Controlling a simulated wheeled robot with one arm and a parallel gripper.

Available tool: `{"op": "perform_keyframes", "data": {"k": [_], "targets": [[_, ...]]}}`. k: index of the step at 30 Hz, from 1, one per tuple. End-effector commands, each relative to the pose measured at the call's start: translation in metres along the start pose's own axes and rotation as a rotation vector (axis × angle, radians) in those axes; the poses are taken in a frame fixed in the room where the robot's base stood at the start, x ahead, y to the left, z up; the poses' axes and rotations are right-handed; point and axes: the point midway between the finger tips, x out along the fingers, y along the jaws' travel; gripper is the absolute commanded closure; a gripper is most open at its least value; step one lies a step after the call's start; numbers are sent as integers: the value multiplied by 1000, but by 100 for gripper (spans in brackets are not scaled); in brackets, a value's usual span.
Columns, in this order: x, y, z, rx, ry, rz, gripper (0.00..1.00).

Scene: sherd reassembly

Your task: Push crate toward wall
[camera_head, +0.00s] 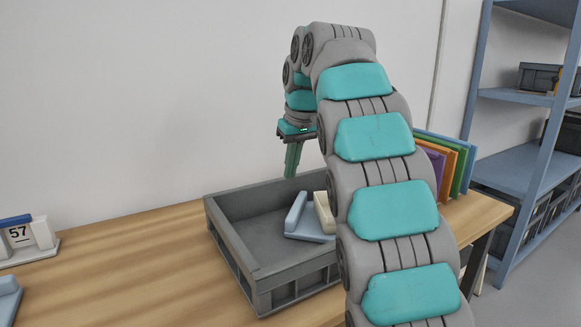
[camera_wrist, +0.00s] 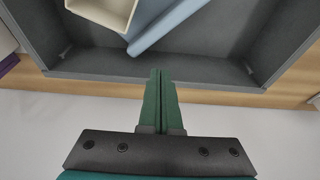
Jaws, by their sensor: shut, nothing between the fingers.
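The grey crate (camera_head: 290,283) stands on the wooden table at an angle to the picture, near the white wall. In the wrist view, the crate (camera_wrist: 215,70) shows its inside, with a narrow strip of table between its side and the wall. A light blue piece (camera_head: 309,225) and a cream piece (camera_head: 324,212) lie in it. My gripper (camera_head: 290,176) is shut and empty, pointing down by the crate's wall-side rim. Its fingertips (camera_wrist: 160,74) overlap that side in the wrist view; I cannot tell whether they touch. My arm hides the crate's right part.
The white wall (camera_head: 150,100) runs behind the table (camera_head: 120,245). A calendar block (camera_head: 22,236) and a blue object (camera_head: 8,297) are at left. Upright coloured boards (camera_head: 450,160) stand right of my arm. A blue shelf (camera_head: 520,150) is at far right. Table left of the crate is clear.

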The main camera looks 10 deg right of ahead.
Motion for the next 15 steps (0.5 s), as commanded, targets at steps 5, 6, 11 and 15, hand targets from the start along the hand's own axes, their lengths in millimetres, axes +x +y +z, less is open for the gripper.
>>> {"op": "perform_keyframes", "data": {"k": [5,6,11,15], "targets": [[18,-1,1,0,-2,1,100],[23,-1,0,-1,-1,1,100],[43,0,0,1,-1,-1,100],[57,0,0,-1,-1,0,100]]}}
